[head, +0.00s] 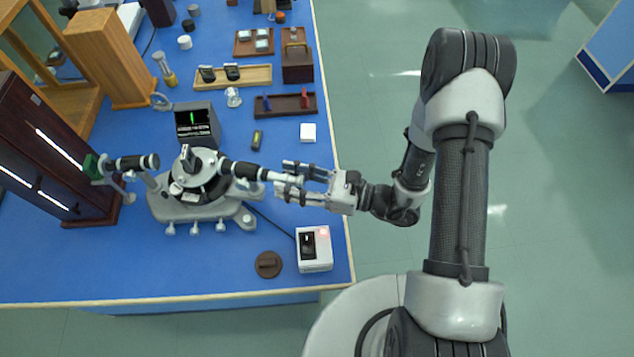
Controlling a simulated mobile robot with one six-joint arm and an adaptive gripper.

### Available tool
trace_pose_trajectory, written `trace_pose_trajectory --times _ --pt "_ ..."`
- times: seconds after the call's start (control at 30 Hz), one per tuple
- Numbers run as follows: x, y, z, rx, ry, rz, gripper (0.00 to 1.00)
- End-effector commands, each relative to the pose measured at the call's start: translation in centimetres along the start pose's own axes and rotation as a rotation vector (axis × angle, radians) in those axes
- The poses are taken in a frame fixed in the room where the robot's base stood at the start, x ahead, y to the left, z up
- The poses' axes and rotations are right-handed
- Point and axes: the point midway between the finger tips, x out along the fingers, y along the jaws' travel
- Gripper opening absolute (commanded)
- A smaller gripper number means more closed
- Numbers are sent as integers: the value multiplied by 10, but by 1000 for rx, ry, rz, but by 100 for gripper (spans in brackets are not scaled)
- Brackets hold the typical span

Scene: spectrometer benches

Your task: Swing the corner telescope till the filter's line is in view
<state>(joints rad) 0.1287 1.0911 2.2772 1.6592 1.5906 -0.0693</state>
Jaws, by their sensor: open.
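The spectrometer (190,212) stands on the blue bench with a round table in its middle and a grey base. Its telescope (246,171) is a black tube pointing right, with a pale eyepiece end. My gripper (281,181) is open, its fingers on either side of the telescope's eyepiece end; I cannot tell whether they touch it. The black collimator (137,163) points left toward a green piece (92,167) at the dark lamp housing. A small screen (196,124) behind the spectrometer shows one bright green vertical line near its middle.
A white box with a black switch (314,250) and a brown disc (268,264) lie in front. A dark cabinet (50,150) with glowing slits stands at left. Trays (232,77) and small parts lie behind. The bench's right edge (343,225) is under my gripper's wrist.

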Motion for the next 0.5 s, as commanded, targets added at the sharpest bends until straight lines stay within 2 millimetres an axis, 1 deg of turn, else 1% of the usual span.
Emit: trace_pose_trajectory --times 0.03,0.2,0.33,0.4,0.5 --pt "-13 -2 0 1 -2 -8 41" --pt "-48 -2 0 0 -1 -7 41" --pt "-69 -2 0 0 -1 -5 41" --pt "-77 -1 0 0 0 -3 41" --pt "-84 0 0 0 0 -1 41"
